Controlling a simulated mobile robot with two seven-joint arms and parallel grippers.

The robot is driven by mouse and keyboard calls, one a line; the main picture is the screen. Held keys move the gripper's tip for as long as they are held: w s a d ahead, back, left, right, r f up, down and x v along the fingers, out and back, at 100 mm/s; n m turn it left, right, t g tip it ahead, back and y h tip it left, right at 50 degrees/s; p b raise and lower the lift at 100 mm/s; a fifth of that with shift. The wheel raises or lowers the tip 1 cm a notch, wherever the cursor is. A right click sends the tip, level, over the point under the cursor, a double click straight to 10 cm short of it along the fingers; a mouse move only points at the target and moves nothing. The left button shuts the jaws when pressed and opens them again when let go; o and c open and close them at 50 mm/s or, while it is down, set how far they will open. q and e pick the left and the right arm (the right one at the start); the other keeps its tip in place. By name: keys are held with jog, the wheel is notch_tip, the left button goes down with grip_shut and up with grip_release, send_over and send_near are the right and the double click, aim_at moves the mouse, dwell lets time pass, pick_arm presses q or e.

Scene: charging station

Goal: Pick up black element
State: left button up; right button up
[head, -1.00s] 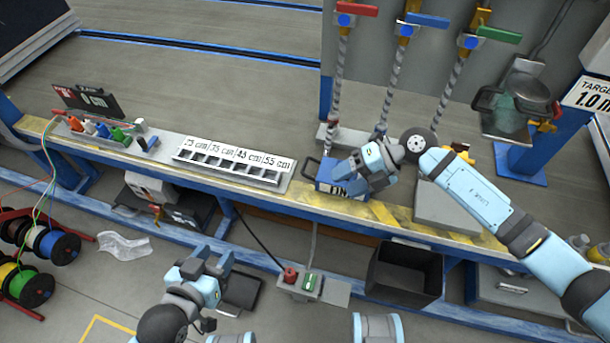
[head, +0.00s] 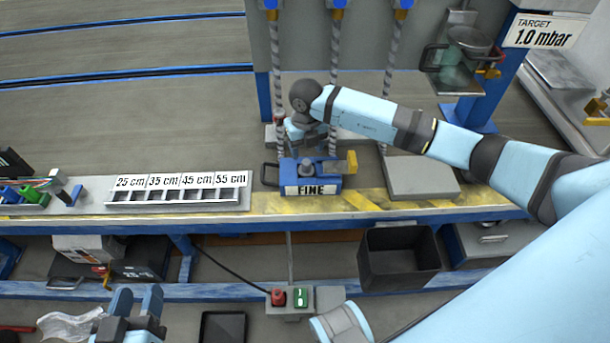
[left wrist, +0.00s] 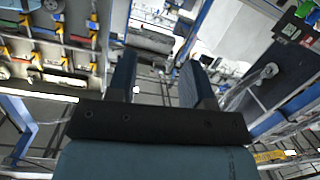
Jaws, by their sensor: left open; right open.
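No single object is clearly the black element. A small dark piece with blue ends (head: 68,196) stands on the bench beside the green part at the left, and I cannot tell if it is that one. My left gripper (head: 138,300) is low at the left of the head view, in front of the bench, open and empty. Its two fingers are spread in the left wrist view (left wrist: 158,80), with nothing between them. My right gripper (head: 300,132) is behind the blue block marked FINE (head: 310,182), near the hoses. Its fingers are mostly hidden.
A slotted rack marked 25 to 55 cm (head: 178,204) lies on the bench (head: 280,217). A grey block (head: 421,180) is at the right. Below are a black bin (head: 398,265) and a red-green button box (head: 290,301). Spiral hoses (head: 333,80) hang behind the FINE block.

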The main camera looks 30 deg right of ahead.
aim_at(306, 162)
jog(key=f+b, duration=0.2)
jog(key=f, duration=0.4)
jog(key=shift+s, duration=0.2)
jog(key=shift+f, duration=0.35)
pick_arm(q)
jog(key=shift+t+h, duration=0.8)
jog(key=shift+t, duration=0.1)
jog(key=r, duration=0.1)
jog(key=d+r, duration=0.1)
jog(key=r, duration=0.2)
jog(key=shift+w+d+r, duration=0.1)
jog(key=shift+w+d, duration=0.1)
jog(key=shift+d, duration=0.05)
pick_arm(e)
jog(key=c, duration=1)
